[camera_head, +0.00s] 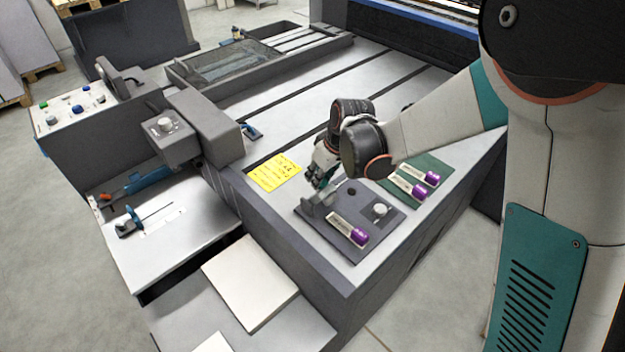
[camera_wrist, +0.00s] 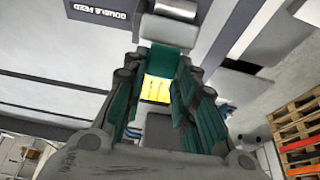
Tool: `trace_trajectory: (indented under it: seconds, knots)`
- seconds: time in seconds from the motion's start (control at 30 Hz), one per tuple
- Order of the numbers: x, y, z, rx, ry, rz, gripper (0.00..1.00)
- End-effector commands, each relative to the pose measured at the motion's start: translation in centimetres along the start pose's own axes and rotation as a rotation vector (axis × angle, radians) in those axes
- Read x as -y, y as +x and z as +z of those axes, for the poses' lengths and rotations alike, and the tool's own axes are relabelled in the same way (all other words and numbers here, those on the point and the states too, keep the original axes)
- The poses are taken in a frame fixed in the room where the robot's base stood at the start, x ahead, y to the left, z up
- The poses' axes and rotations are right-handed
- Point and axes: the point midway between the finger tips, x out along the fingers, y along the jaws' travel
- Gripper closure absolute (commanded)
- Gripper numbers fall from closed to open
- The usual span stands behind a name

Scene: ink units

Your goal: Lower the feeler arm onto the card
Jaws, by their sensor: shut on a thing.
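The small grey feeler arm (camera_head: 318,203) stands at the left side of a dark plate (camera_head: 365,252) on the table's near corner. My gripper (camera_head: 318,178) is at its top, shut on it as far as I can tell; its fingers cover part of it. In the wrist view a grey block with a silver cylinder (camera_wrist: 172,28) shows at my teal fingertips (camera_wrist: 165,60), beside a "DOUBLE FEED" label (camera_wrist: 99,12). No card can be made out clearly under the arm. A white labelled strip with a purple end (camera_head: 345,229) lies on the plate.
A silver knob (camera_head: 380,210) stands on the plate. A green mat (camera_head: 396,197) with two more purple-ended strips lies behind right. A yellow note (camera_head: 273,172) lies to the left. A grey machine block (camera_head: 205,125) rises further left. The slotted table behind is mostly clear.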

Motion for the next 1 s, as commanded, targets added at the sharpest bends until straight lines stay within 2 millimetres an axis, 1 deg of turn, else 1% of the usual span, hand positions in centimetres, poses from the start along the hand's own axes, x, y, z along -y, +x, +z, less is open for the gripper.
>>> trace_trajectory:
  seconds: [0.03,0.3,0.7,1.0]
  knots:
    - [-0.2,0.1,0.8,-0.046,0.005,0.000,1.00]
    - [-0.2,-0.1,3.5,-0.303,0.005,0.002,1.00]
    - [-0.1,0.6,7.2,-0.291,0.000,0.000,1.00]
    - [-0.1,1.5,9.0,-0.289,-0.001,-0.002,1.00]
